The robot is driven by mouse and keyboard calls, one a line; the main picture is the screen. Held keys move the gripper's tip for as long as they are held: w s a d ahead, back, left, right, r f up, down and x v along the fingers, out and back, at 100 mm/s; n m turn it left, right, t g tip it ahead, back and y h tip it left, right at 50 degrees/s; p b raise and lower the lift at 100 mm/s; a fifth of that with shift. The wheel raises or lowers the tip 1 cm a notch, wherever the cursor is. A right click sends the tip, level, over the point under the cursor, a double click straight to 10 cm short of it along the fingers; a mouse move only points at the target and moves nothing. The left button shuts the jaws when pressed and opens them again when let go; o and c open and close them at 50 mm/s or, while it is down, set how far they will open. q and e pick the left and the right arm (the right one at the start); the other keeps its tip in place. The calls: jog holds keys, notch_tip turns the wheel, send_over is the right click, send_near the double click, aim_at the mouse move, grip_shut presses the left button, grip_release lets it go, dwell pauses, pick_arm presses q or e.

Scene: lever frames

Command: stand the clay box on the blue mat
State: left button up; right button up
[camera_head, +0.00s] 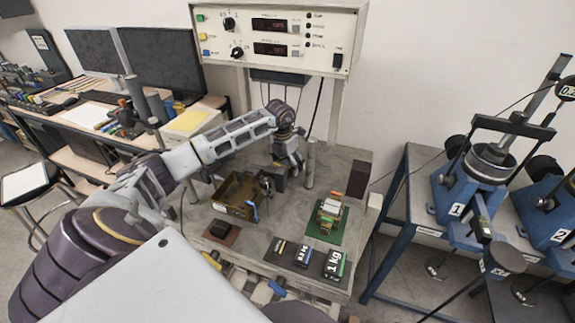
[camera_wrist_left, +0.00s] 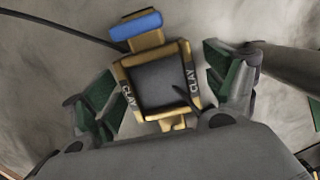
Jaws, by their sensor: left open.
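The clay box (camera_wrist_left: 160,80) shows in the left wrist view as a yellow-framed box with a dark middle face and CLAY on both sides. A blue strip (camera_wrist_left: 136,25) lies at its top end. My left gripper (camera_wrist_left: 170,92) is open, with one green-padded finger on each side of the box and visible gaps. In the head view my left gripper (camera_head: 274,180) is low over the grey table, right behind the amber open bin; I cannot make out the clay box there. I cannot make out a blue mat in either view. My right gripper is not in view.
The amber bin (camera_head: 232,190) stands close to my left gripper. A grey post (camera_head: 310,165) rises just right of it. A green mat (camera_head: 323,234) bears a yellowish object. Weights (camera_head: 334,264) lie at the front, and a dark block on a brown mat (camera_head: 212,238) at front left.

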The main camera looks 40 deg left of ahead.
aim_at(288, 162)
pick_arm(q)
jog(key=shift+w, duration=0.1)
jog(key=c, duration=1.9)
jog(key=shift+r, duration=0.25)
notch_tip(288, 162, up, 8)
jog(key=shift+f+b, duration=0.1)
jog(key=shift+b, duration=0.55)
jog(key=shift+r, duration=0.9)
